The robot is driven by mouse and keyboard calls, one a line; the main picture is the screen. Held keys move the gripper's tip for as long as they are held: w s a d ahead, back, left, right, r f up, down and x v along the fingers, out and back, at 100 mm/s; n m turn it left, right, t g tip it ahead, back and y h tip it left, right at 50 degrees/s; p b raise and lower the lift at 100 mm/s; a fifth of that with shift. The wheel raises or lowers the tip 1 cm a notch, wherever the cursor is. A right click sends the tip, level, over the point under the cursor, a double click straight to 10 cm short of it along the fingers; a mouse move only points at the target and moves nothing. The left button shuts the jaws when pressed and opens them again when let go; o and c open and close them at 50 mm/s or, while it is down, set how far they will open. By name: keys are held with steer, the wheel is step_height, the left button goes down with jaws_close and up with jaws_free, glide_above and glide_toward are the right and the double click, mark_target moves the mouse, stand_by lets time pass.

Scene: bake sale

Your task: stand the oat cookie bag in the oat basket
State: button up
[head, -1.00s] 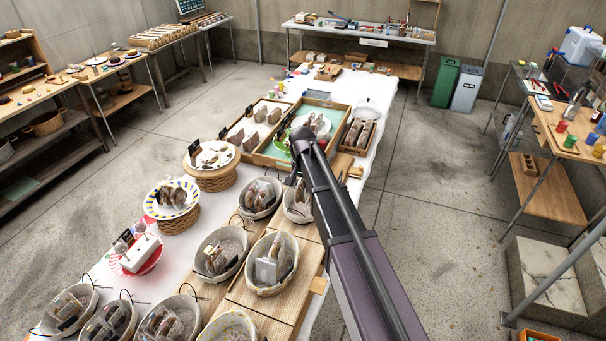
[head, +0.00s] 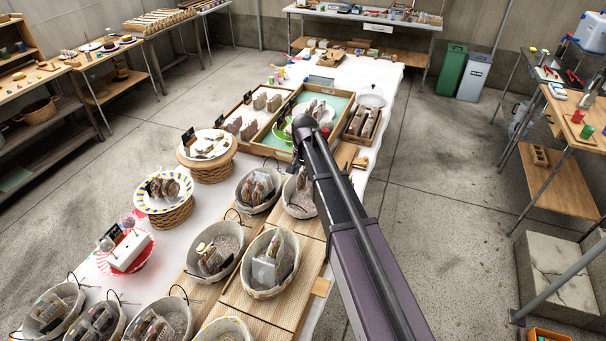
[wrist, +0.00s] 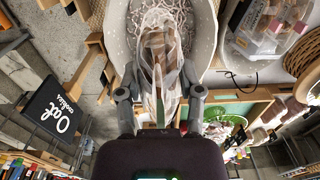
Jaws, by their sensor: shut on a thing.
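In the wrist view my gripper (wrist: 160,98) is shut on a clear bag of brown cookies (wrist: 158,48), its fingers at either side of the bag's near end. The bag overlaps a pale basket (wrist: 116,30) with shredded filling; whether it touches the filling I cannot tell. A black sign (wrist: 54,108) reading "Oat cookies" hangs to the left of this basket. A partly hidden basket (head: 291,203) beside my arm may be the same one.
Other baskets stand close by, one with bags (head: 258,212) and another in front (head: 246,284). A wooden tray (head: 272,148) lies beyond.

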mark_target(304, 167)
steer(key=shift+f, duration=0.1)
step_height(304, 167, down, 8)
steer(key=b, duration=0.8)
steer(key=shift+f+b, duration=0.5)
steer(key=shift+b, duration=0.05)
stand_by(1.2)
steer(key=o, duration=0.9)
steer(key=shift+r, duration=0.1)
step_height(304, 167, up, 12)
steer(key=p, duration=1.2)
steer(key=shift+s, duration=0.1)
steer(key=s+d+f+n+b, duration=0.1)
steer(key=s+d, duration=0.4)
steer(key=s, duration=0.2)
steer(key=s+d+f+n+b, duration=0.1)
steer(key=s+d+n, duration=0.1)
steer(key=s+d, duration=0.3)
steer(key=s+d+f+n+b, duration=0.1)
steer(key=s+d, duration=0.4)
steer(key=s, duration=0.5)
steer(key=shift+s+d+f+n+b, duration=0.3)
steer(key=shift+d+f+b, duration=0.05)
steer(key=shift+f+b, duration=0.1)
